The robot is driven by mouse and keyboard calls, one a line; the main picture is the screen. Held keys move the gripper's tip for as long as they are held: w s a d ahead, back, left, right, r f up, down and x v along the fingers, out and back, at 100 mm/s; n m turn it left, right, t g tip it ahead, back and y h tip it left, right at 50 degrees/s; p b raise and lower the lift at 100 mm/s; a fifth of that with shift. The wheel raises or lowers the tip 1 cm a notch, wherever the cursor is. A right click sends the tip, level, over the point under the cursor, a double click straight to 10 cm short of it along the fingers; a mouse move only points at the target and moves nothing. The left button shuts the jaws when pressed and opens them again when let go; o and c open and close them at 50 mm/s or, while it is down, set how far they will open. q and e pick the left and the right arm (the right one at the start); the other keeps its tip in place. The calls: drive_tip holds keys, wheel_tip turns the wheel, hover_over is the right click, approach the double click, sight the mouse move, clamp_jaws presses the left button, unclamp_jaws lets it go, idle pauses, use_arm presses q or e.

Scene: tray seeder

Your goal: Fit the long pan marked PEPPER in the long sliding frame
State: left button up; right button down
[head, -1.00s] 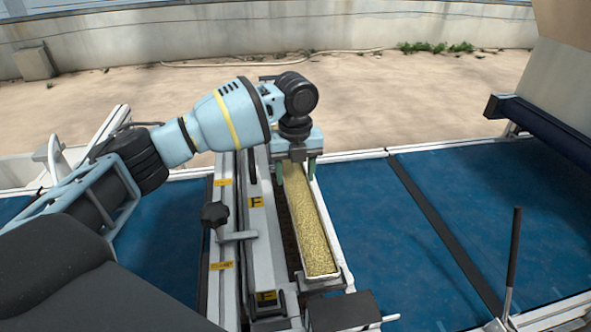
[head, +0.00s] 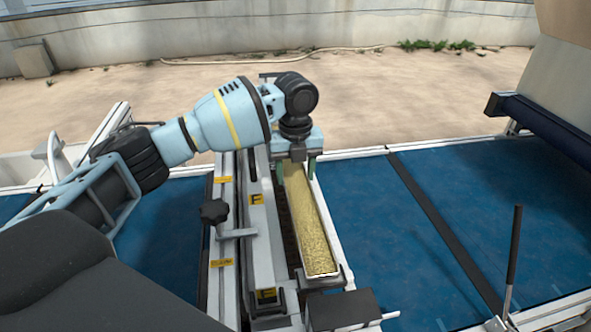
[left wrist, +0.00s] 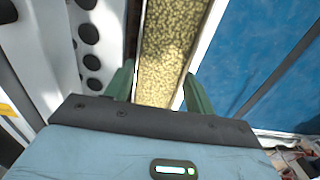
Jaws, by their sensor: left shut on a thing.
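The long pan (head: 311,222) is a narrow trough filled with yellow grain-like seed, lying lengthwise along the right side of the rail assembly. No PEPPER label can be read on it. My left gripper (head: 297,168) is shut on the pan near its far end, with the green fingers on either side of it. In the left wrist view the pan (left wrist: 172,50) runs away between the two green fingertips (left wrist: 157,88). The long sliding frame (head: 333,245) appears as pale rails around the pan. Whether the pan is fully seated cannot be told. My right gripper is out of view.
A white rail with yellow labels and a black knob (head: 214,212) stands left of the pan. A dark block (head: 343,309) is at the pan's near end. Blue belt (head: 385,220) lies to the right, with a black lever (head: 513,250) at the near right.

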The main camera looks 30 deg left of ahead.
use_arm(q)
drive_tip(key=shift+f, duration=0.25)
drive_tip(key=o, duration=1.1)
drive_tip(key=shift+c, duration=0.2)
wheel_tip(320, 180, up, 8)
drive_tip(key=shift+f, duration=0.1)
drive_tip(key=shift+d, duration=0.1)
